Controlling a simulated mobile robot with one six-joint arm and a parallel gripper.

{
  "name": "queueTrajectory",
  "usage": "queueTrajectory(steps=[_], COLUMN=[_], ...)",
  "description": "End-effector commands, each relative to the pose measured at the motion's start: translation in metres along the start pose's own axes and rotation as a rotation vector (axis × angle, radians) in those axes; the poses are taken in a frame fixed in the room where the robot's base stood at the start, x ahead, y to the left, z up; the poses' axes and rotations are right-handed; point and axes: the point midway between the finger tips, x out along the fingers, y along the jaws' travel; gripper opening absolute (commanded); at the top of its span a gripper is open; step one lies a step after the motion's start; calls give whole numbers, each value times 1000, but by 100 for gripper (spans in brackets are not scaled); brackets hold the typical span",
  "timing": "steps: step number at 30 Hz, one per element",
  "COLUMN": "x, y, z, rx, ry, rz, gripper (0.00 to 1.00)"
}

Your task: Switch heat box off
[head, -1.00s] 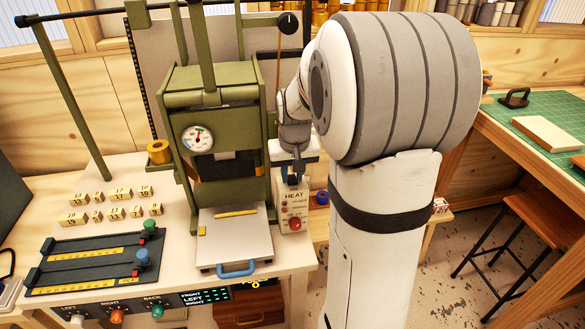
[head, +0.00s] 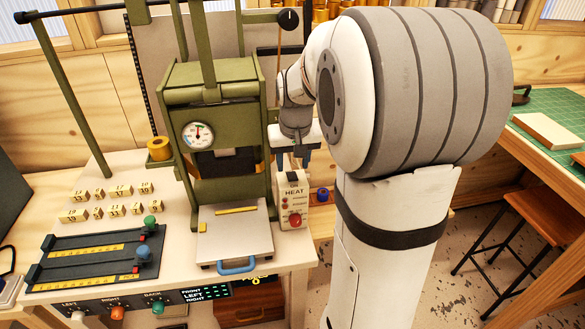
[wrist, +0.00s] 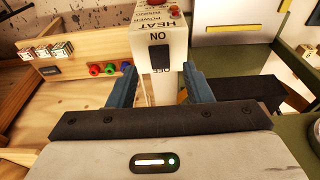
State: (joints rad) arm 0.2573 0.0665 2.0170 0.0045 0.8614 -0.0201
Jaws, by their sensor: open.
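The heat box (head: 293,204) is a cream upright box labelled HEAT, with a red knob and small red lamps on its front. It stands on the bench right of the green press. In the wrist view the heat box (wrist: 150,18) shows its other end, with a black rocker switch (wrist: 160,56) between the words ON and OFF. I cannot tell which side of the rocker is pressed. My gripper (wrist: 160,78) is open, its blue fingers apart on either side of the switch area, with nothing between them. In the head view my gripper (head: 293,160) is just above and behind the box.
The green press (head: 213,130) with a gauge stands close left of the box, a pale plate (head: 234,240) in front of it. Numbered yellow blocks (head: 112,202) and a dark slider panel (head: 95,257) lie further left. A green-matted table (head: 555,125) is at right.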

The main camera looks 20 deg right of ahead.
Motion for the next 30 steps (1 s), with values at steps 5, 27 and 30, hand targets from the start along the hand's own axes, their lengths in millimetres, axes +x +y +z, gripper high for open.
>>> queueTrajectory(steps=[5, 27, 30], x=[-30, -46, -51], y=[0, -4, -16], z=[-1, 6, 28], rx=[0, -9, -36], ry=[3, 1, 8], rz=[0, -1, -7], gripper=[45, 45, 45])
